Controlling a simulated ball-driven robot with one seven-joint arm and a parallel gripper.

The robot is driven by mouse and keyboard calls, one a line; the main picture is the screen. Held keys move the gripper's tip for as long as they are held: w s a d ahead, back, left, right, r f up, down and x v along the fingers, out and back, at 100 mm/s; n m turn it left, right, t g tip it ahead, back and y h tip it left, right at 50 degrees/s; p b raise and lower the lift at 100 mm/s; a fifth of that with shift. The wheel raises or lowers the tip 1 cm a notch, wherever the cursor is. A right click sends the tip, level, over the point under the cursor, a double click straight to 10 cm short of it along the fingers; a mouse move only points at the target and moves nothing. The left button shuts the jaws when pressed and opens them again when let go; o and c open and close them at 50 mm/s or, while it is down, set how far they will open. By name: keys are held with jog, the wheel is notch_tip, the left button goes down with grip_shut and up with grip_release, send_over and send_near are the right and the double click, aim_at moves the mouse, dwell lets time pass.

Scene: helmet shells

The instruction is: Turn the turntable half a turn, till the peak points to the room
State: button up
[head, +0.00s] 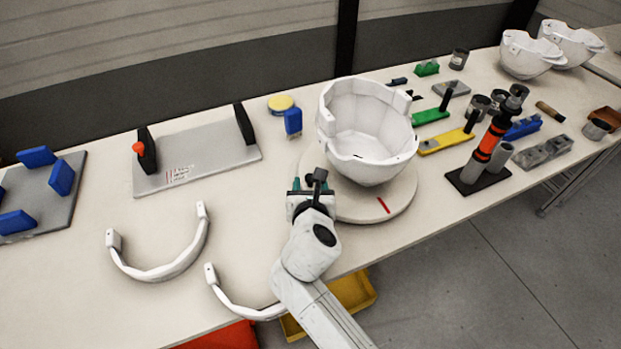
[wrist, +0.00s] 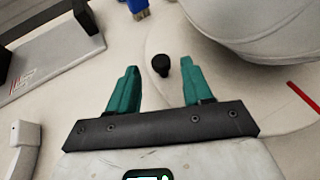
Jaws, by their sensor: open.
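The turntable (head: 350,207) is a round pale disc near the table's front edge, with a red mark (head: 383,205) on its front right; it also shows in the wrist view (wrist: 235,92). A white helmet shell (head: 368,150) rests on it, hollow side up; I cannot clearly pick out its peak. A black knob (wrist: 160,66) stands on the turntable near its left rim. My gripper (head: 311,188) is at the turntable's front left. Its teal fingers are open and apart, with the knob between or just beyond their tips in the wrist view (wrist: 160,78). No contact is visible.
Two white curved bands (head: 160,272) (head: 243,309) lie at the front left. An orange-banded post (head: 490,140) stands right, among small tools.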

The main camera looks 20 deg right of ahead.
aim_at(310, 178)
jog(key=shift+x, duration=1.75)
jog(key=shift+c, duration=0.4)
grip_shut()
